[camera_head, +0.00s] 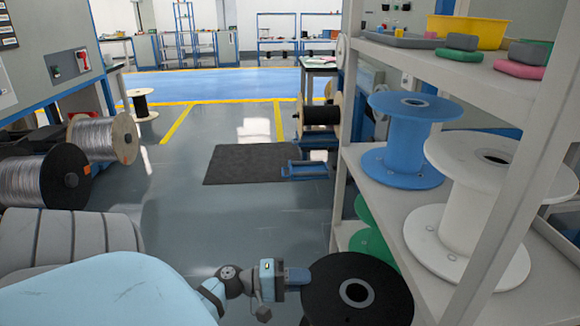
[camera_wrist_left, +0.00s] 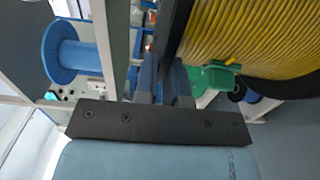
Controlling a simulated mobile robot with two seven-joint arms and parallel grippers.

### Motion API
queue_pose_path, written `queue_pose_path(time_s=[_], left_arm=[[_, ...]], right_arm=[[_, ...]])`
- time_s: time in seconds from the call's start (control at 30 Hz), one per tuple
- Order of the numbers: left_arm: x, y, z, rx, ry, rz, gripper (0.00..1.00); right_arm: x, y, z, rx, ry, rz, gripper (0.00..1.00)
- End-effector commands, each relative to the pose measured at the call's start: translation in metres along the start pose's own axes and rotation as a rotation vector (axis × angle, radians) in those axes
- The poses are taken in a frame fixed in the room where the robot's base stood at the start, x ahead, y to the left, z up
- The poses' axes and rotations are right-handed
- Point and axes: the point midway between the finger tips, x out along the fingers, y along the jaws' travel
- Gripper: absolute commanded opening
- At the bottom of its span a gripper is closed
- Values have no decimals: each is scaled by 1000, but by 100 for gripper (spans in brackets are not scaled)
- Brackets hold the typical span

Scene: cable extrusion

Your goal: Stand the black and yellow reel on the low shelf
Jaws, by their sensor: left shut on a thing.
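The black and yellow reel shows its round black flange, with a grey-ringed hub hole, at the bottom of the head view (camera_head: 330,298). In the left wrist view its yellow winding (camera_wrist_left: 235,38) fills the upper right beside the black flange. My left gripper (camera_head: 300,276) is at the reel's left edge; in the left wrist view its fingers (camera_wrist_left: 166,82) are shut on the flange rim. The reel is held in front of the shelf unit. Green reels (camera_head: 368,243) show partly behind a post, below the blue reel's level; their shelf surface is mostly hidden. My right gripper is out of view.
The shelf unit's pale post (camera_head: 341,130) stands close to the held reel. A blue reel (camera_head: 405,140) and a white reel (camera_head: 470,210) stand on the middle shelf. Wire spools (camera_head: 100,137) line the left. Open floor (camera_head: 230,230) lies ahead, with a dark mat.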

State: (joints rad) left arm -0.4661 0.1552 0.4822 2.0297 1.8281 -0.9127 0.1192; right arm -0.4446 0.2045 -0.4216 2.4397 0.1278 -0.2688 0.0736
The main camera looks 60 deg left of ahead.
Motion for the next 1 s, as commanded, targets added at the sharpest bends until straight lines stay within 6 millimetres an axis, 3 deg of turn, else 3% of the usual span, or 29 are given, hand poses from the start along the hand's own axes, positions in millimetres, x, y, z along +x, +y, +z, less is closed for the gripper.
queue_pose_path(time_s=[1.0], left_arm=[[87, 2, -3, -1, 2, 4, 0]], right_arm=[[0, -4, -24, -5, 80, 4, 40]])
